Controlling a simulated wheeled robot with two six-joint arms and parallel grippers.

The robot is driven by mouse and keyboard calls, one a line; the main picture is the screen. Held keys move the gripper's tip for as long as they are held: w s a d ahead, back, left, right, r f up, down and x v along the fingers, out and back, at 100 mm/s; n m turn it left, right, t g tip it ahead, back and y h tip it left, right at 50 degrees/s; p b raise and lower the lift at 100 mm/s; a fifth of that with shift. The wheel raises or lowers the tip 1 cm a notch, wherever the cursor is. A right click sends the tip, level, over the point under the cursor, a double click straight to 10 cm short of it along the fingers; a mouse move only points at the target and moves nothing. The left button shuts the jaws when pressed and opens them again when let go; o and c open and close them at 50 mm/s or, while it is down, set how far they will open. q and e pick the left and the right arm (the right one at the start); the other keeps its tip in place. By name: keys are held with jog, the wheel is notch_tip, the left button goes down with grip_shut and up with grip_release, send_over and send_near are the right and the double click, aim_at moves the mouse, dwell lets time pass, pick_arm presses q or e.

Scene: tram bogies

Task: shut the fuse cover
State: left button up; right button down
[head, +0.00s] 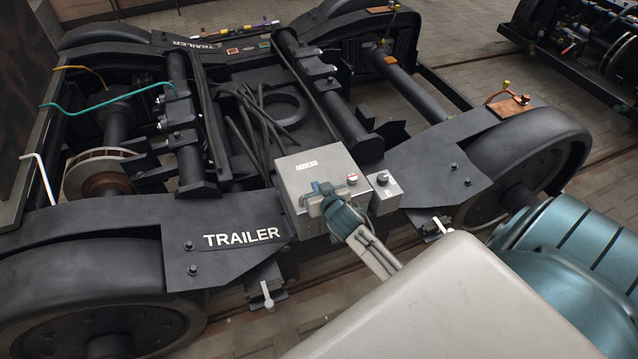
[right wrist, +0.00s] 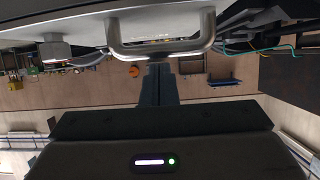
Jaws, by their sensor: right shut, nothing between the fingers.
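The grey fuse box (head: 305,170) sits on the near side of the bogie frame, with a small label on its pale face. I cannot tell from the head view whether its cover is fully shut. My right gripper (head: 319,190) is at the lower part of that face and hides some of it. In the right wrist view a pale panel (right wrist: 85,28) fills the top edge and carries a metal U-shaped handle (right wrist: 160,48). The shut, empty fingers (right wrist: 158,72) are at the handle's bar; contact is unclear. My left gripper is out of view.
A red button (head: 351,178) is close by. Dark wheels and frame plates lie either side. Black cables (head: 250,125) lie behind the fuse box.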

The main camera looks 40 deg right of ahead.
jog(key=shift+w+d+r+p, duration=0.1)
jog(key=shift+w+r+p, duration=0.25)
jog(key=shift+r, duration=0.25)
jog(key=shift+w+d+r+p, duration=0.1)
jog(key=shift+w+r+p, duration=0.1)
jog(key=shift+r+p, duration=0.3)
jog(key=shift+s+a+b, duration=0.1)
jog(key=shift+s+b, duration=0.15)
jog(key=shift+b, duration=0.1)
jog(key=b+v, duration=0.1)
jog(key=v, duration=0.8)
jog(key=shift+s+f, duration=0.25)
jog(key=shift+f, duration=0.1)
